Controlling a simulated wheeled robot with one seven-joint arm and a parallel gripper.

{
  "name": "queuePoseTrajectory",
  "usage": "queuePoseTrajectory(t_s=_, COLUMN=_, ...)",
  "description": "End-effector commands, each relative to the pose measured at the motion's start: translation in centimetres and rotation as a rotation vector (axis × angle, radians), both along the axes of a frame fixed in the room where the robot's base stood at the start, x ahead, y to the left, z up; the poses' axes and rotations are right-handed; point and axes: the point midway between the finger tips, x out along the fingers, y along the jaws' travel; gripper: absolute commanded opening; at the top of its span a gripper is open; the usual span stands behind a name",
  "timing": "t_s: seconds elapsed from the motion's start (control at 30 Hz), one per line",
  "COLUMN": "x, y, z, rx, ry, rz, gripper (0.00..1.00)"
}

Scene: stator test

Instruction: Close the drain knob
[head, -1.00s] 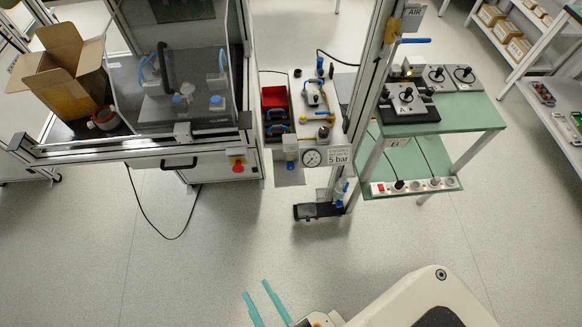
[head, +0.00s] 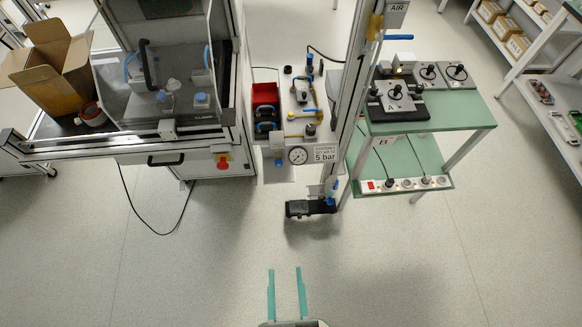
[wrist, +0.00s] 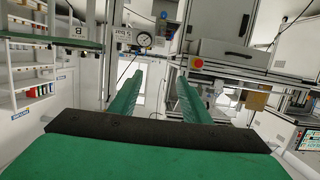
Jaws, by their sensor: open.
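The round pressure gauge (head: 298,156) stands beside the white "5 bar" sign (head: 325,151) on the air station in the head view. It also shows in the wrist view (wrist: 144,39), between and beyond my fingers. A small blue-and-clear part (head: 331,187) sits low on the post, above a black foot piece. I cannot tell which part is the drain knob; it is too small to make out. My gripper (head: 285,270) is open and empty, its two teal fingers parallel and pointing toward the station, well short of it. The wrist view shows the same open fingers (wrist: 160,76).
A black foot piece (head: 310,208) sits at the base of the post. A green table (head: 455,112) with control boxes stands right, a power strip (head: 405,184) on its lower shelf. A cabinet with a red emergency button (head: 222,166) stands left. The floor between is clear.

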Motion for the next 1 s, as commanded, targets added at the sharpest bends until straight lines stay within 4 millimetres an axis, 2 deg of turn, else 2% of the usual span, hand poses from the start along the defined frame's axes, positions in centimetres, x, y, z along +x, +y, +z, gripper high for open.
queuePoseTrajectory(t_s=0.17, x=3.0, y=0.3, z=-5.5, rx=-0.014, ry=-0.034, rz=-0.003, gripper=0.43)
queuePoseTrajectory(t_s=0.27, x=5.5, y=0.5, z=-8.8, rx=-0.025, ry=-0.057, rz=-0.002, gripper=0.43)
queuePoseTrajectory(t_s=0.4, x=9.4, y=0.7, z=-13.1, rx=-0.043, ry=-0.087, rz=0.0, gripper=0.43)
queuePoseTrajectory(t_s=0.6, x=16.1, y=0.9, z=-18.1, rx=-0.071, ry=-0.129, rz=0.005, gripper=0.43)
queuePoseTrajectory(t_s=0.8, x=23.7, y=0.7, z=-21.6, rx=-0.104, ry=-0.173, rz=0.012, gripper=0.43)
queuePoseTrajectory(t_s=1.0, x=30.3, y=0.3, z=-23.4, rx=-0.134, ry=-0.204, rz=0.018, gripper=0.43)
